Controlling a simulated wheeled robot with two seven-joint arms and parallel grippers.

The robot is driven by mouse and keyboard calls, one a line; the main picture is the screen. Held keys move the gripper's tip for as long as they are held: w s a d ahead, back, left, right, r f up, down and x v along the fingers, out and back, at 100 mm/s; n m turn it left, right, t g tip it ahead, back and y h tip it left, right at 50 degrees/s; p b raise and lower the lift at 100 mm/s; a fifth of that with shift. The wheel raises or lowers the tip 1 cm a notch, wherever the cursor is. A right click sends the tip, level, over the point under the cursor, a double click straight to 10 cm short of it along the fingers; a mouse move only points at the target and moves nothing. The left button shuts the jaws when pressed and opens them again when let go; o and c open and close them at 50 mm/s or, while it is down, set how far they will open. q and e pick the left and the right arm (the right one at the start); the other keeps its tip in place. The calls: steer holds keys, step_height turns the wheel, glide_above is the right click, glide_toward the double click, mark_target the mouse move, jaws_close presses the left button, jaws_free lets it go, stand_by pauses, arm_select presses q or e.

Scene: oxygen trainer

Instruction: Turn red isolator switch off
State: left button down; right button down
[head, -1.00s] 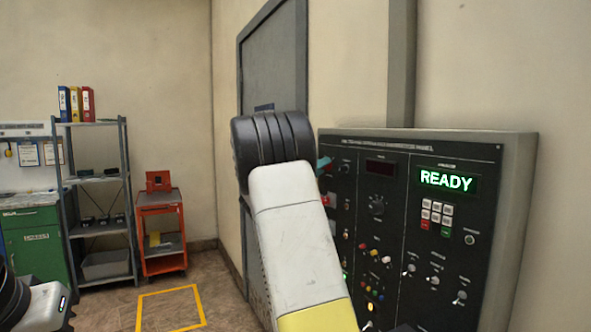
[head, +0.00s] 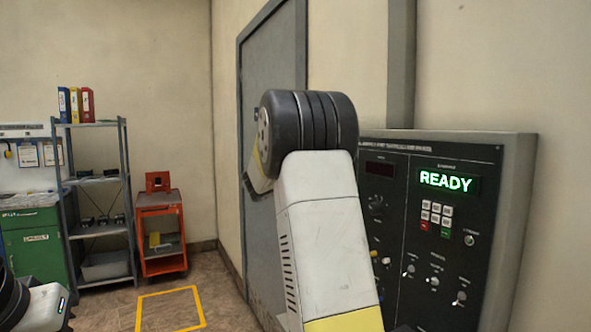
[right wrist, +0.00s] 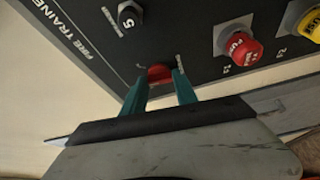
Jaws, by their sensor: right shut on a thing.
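In the right wrist view, the red isolator switch (right wrist: 160,73) sits on the dark panel face near its edge. My right gripper (right wrist: 159,82) has its two teal fingers on either side of the red switch and is shut on it. The fingers hide part of the switch, and I cannot tell its exact setting. In the head view, my right arm covers the left part of the panel (head: 512,215), so the switch and right gripper are hidden there. Only part of my left arm shows at the lower left; its gripper is out of view.
The panel's green display (head: 445,181) reads READY. In the right wrist view, a red push button (right wrist: 238,47), a yellow button (right wrist: 310,20) and a black knob (right wrist: 128,17) are near the gripper. An orange cart (head: 160,225) and a shelf (head: 97,180) stand far left.

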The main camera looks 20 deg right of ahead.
steer(key=n+g+y, duration=0.1)
steer(key=n, duration=0.2)
steer(key=n+g+y, duration=0.1)
steer(key=n, duration=0.1)
steer(key=n+g, duration=0.1)
steer(key=n, duration=0.2)
steer(key=shift+w+r+n+y, duration=0.15)
steer(key=shift+r+n+y, duration=0.15)
steer(key=shift+y, duration=0.1)
stand_by(0.5)
steer(key=c, duration=1)
jaws_free()
steer(key=shift+o, duration=0.2)
steer(key=v, duration=0.8)
